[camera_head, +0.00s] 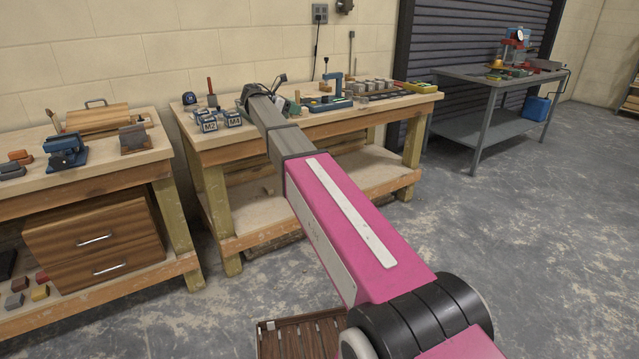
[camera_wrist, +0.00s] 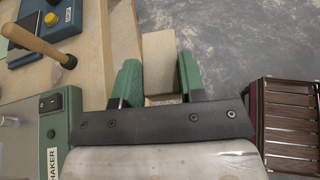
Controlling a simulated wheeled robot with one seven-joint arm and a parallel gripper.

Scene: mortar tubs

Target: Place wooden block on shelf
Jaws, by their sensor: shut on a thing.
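A pale wooden block (camera_wrist: 159,62) is between the two green fingers of my gripper (camera_wrist: 160,80) in the wrist view, and the gripper is shut on it. The block is over or beside the bench's front edge; its height above the surface cannot be told. In the head view my gripper (camera_head: 262,92) is at the far end of my arm, over the middle workbench, and the block is hidden. The middle workbench has a lower wooden shelf (camera_head: 378,166) under its top. My arm covers part of that shelf.
The middle workbench top (camera_head: 330,121) holds several tools and blue boxes marked M2 and M4 (camera_head: 232,119). A left bench (camera_head: 100,176) has drawers. A grey metal table (camera_head: 470,76) stands at right. A slatted crate (camera_wrist: 290,125) is on the floor. Floor at right is clear.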

